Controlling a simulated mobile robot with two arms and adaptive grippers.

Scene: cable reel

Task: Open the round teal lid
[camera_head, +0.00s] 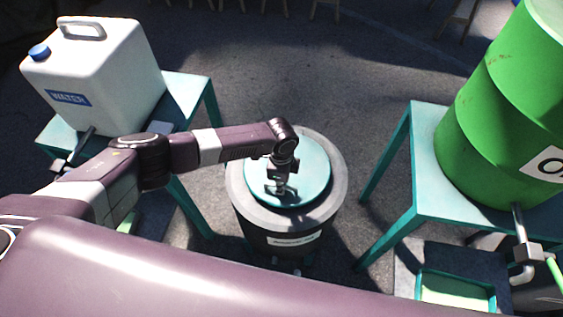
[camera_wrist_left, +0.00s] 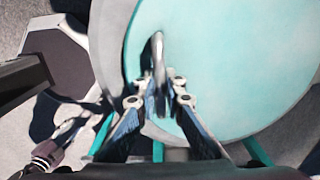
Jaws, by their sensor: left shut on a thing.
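The round teal lid (camera_head: 312,172) lies on top of a dark round barrel (camera_head: 285,240) with a grey rim, in the middle of the head view. My left gripper (camera_head: 282,190) is over the lid, pointing down. In the left wrist view, the teal lid (camera_wrist_left: 235,60) fills the right side, and a slim metal handle (camera_wrist_left: 158,60) stands on it. My left gripper (camera_wrist_left: 158,100) is shut on this handle, with a finger on each side. I cannot tell from these frames whether the lid is lifted off the rim. My right gripper is not in view.
A white water container (camera_head: 100,75) stands on a teal table (camera_head: 185,90) at left. A green drum (camera_head: 490,130) with a tap stands on another teal table (camera_head: 425,125) at right. A shallow tray (camera_head: 455,290) sits below its tap. The floor behind the barrel is clear.

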